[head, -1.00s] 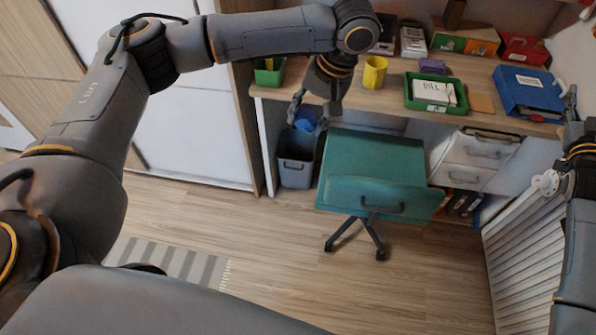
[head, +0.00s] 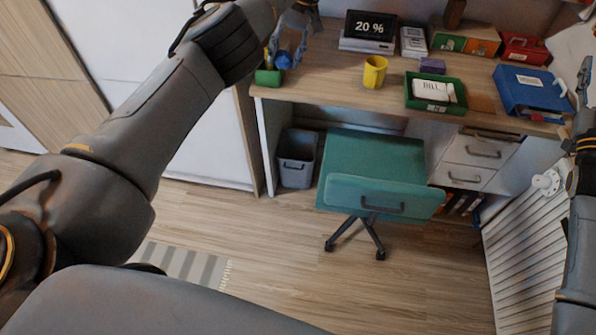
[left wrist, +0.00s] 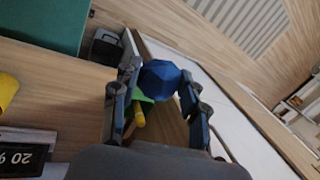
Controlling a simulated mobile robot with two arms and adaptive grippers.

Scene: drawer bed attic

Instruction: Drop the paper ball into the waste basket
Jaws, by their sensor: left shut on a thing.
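The blue paper ball (head: 284,61) is between the fingers of my left gripper (head: 287,45), at the desk's left end. In the left wrist view the ball (left wrist: 162,82) sits between the two fingers of my left gripper (left wrist: 158,98), which is shut on it. The grey waste basket (head: 296,160) stands on the floor under the desk, left of the chair, and its top is open. The basket (left wrist: 104,46) shows partly in the left wrist view. My right gripper (head: 584,85) is at the right edge and its opening is unclear.
A green pen holder (head: 268,76) is on the desk corner beside the ball. A yellow mug (head: 375,72), a green tray (head: 433,106) and a blue binder (head: 528,91) are on the desk. A teal chair (head: 372,165) stands in front. White wardrobe doors are left of the basket.

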